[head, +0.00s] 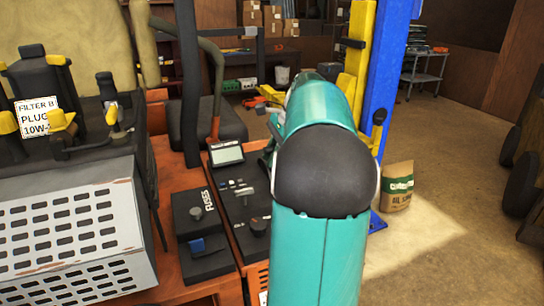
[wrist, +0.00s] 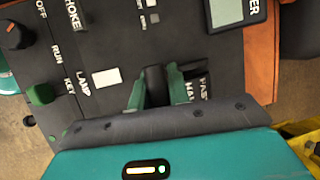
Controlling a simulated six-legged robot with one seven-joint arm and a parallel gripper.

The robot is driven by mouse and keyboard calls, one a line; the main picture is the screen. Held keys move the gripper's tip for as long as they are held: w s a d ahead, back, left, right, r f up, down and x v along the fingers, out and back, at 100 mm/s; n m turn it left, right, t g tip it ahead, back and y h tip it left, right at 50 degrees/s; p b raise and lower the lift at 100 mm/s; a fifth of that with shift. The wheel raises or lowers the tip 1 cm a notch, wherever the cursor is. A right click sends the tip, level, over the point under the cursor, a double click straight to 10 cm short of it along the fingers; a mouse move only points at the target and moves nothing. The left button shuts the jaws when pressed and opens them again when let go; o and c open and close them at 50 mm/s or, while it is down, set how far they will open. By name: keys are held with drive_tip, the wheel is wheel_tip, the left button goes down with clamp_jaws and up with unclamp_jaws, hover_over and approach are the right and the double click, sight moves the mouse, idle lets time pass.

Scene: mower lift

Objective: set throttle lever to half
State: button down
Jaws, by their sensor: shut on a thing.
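The throttle lever (wrist: 153,82) shows as a dark upright knob in the wrist view, beside white lettering that reads FAST and a partly covered word, perhaps HALF. My gripper (wrist: 155,87) has its green fingers on either side of the knob and is shut on it. The lever's slot and foot are hidden by the fingers, so its exact setting cannot be told. In the head view my teal arm covers the gripper and the lever.
The control panel (head: 237,210) also carries a display (wrist: 226,12), a white lamp switch (wrist: 105,77), a green key knob (wrist: 40,95), a dark OFF/RUN knob (wrist: 17,36) and a choke control (wrist: 77,18). A fuse box (head: 203,245) lies left. A blue lift post (head: 388,90) stands behind right.

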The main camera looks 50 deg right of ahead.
drive_tip(key=shift+w+d+g, duration=0.15)
drive_tip(key=shift+w+g, duration=0.15)
drive_tip(key=shift+w+d+r, duration=0.25)
drive_tip(key=shift+w+d, duration=0.2)
drive_tip(key=shift+w, duration=0.25)
drive_tip(key=shift+w+d+r, duration=0.2)
drive_tip(key=shift+w+d, duration=0.25)
drive_tip(key=shift+w, duration=0.25)
drive_tip(key=c, duration=1.3)
unclamp_jaws()
drive_tip(key=shift+r, duration=0.15)
drive_tip(key=v, duration=1.3)
drive_tip(key=shift+d+r, duration=0.2)
drive_tip(key=shift+d, duration=0.1)
drive_tip(key=shift+s, duration=0.1)
